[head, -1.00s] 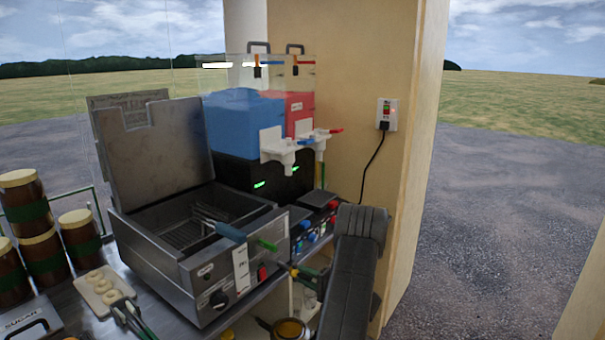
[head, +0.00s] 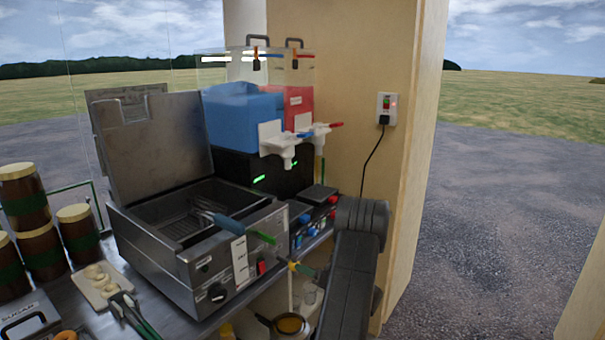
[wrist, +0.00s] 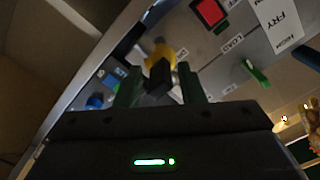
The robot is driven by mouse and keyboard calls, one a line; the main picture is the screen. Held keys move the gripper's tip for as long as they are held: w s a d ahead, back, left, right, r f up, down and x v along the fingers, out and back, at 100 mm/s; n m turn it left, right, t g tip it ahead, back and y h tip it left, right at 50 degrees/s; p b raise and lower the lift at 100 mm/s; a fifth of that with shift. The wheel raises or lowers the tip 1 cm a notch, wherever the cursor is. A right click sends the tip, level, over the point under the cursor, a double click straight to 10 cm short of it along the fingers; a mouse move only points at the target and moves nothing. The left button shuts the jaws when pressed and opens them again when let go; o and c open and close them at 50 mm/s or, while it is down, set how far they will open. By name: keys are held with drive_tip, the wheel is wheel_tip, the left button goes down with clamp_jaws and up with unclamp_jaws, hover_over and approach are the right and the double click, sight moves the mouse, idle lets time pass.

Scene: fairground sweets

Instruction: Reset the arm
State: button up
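My arm comes up from the lower right in the head view, partly hiding the counter behind it. My gripper (wrist: 158,84) fills the lower wrist view, with two green fingers standing apart. A dark block shows between them with gaps on both sides; I cannot tell whether it is part of the gripper. A yellow knob-like piece (wrist: 160,52) lies just beyond the fingertips, and also shows in the head view (head: 293,265) by the fryer's right front corner. I cannot tell whether the fingers touch it. I see nothing clearly gripped.
The steel fryer (head: 195,270) stands lid up, a blue-handled basket (head: 231,228) in it. Behind is a blue and red drinks dispenser (head: 245,118). Jars (head: 75,240) and a doughnut tray (head: 82,292) are at left. A socket (head: 386,108) is on the wooden post. A pan (head: 290,324) sits below.

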drive_tip(key=n, duration=0.4)
drive_tip(key=shift+n+p, duration=0.3)
drive_tip(key=shift+n, duration=1.5)
